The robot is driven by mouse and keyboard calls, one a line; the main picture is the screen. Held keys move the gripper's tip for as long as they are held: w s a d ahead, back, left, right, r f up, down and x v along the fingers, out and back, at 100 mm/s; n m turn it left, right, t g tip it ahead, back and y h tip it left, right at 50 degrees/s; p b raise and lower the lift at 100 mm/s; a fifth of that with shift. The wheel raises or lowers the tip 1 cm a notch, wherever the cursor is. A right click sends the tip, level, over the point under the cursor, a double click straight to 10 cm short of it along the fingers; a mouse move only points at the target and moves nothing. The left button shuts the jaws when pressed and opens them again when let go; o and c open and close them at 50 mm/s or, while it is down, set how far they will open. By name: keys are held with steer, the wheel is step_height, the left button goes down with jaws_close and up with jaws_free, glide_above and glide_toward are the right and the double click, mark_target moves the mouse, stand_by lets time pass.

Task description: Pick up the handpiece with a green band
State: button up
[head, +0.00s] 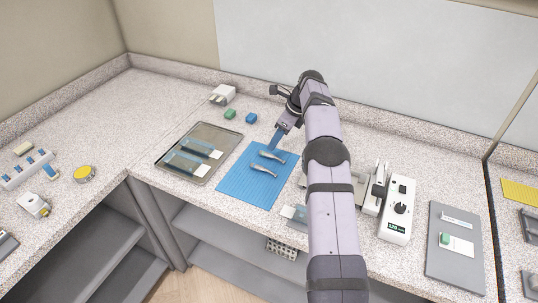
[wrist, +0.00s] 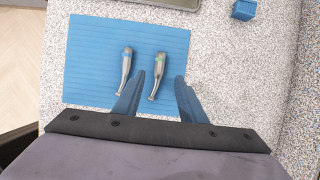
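Two slim silver handpieces lie side by side on a blue ribbed mat (head: 240,188). The handpiece with a green band (wrist: 158,75) is the right one in the wrist view and the farther one (head: 273,156) in the head view. The other handpiece (wrist: 126,72) has a bluish band; it is the nearer one (head: 263,170) in the head view. My gripper (wrist: 160,80) is open, its two blue fingers apart on either side of the green-banded handpiece in the wrist view. In the head view my gripper (head: 275,145) is just beyond that handpiece; its height above the mat is unclear.
A metal tray (head: 162,161) with pouches stands left of the mat. Green (head: 230,114) and blue (head: 251,118) blocks sit behind it. A white sealing device (head: 397,212) stands to the right of my arm, with a grey board (head: 460,262) beyond.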

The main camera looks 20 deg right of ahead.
mark_target(269, 154)
steer(key=shift+p+x, duration=1.75)
steer(key=shift+x, duration=1.8)
steer(key=shift+a+r, duration=0.1)
jaws_close()
